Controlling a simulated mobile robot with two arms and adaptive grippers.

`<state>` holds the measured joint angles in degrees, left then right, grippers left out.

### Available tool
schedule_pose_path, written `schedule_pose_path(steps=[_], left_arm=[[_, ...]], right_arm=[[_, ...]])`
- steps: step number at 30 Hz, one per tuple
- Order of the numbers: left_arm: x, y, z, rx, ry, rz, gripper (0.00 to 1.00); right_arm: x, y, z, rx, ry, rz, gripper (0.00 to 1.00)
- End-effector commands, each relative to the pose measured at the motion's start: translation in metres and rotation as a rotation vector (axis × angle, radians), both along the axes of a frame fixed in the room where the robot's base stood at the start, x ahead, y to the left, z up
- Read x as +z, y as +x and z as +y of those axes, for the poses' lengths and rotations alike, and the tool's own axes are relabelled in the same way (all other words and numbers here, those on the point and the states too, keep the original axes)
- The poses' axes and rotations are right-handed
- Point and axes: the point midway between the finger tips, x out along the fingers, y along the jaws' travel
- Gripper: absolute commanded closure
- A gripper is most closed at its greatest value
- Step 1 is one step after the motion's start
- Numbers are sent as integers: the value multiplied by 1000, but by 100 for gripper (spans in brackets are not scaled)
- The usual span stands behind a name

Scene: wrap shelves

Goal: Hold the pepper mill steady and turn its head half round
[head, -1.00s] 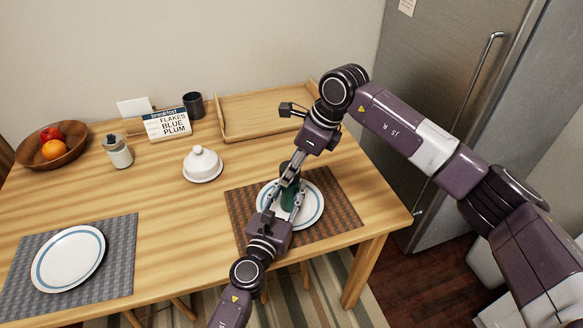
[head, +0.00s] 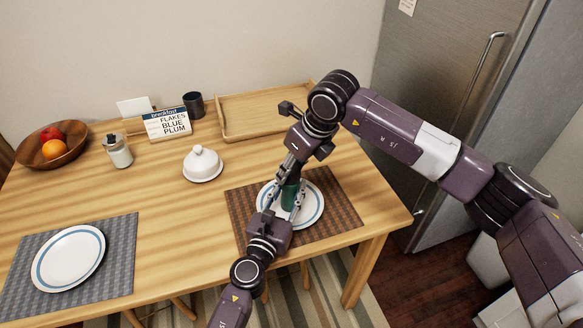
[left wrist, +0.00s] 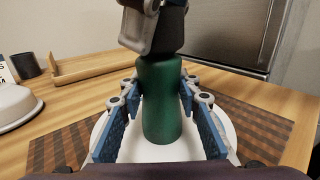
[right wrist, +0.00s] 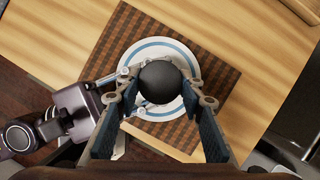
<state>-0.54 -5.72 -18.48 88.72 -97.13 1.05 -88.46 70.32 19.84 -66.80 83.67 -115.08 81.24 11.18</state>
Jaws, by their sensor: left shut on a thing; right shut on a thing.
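The pepper mill has a green body (head: 290,194) and a dark round head (right wrist: 161,82). It stands upright over the plate (head: 316,212) on the brown mat; its green body also shows in the left wrist view (left wrist: 161,98). My left gripper (head: 284,202) is shut around the green body from the near side, one finger on each side. My right gripper (head: 291,171) comes from above and is shut on the dark head. In the left wrist view its fingers cover much of the head.
A white domed dish (head: 203,165) stands to the left, with a glass jar (head: 118,152) and a fruit bowl (head: 52,158) beyond. A wooden tray (head: 262,113) lies at the back. A fridge (head: 455,130) stands right of the table.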

Motion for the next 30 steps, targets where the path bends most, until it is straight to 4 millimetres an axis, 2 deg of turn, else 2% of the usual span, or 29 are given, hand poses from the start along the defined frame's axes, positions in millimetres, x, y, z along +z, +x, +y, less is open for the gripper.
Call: schedule_pose_path(steps=[30], left_arm=[[0,0,0,-1,0,0,99]], right_arm=[[1,0,5,-967,0,-3,89]])
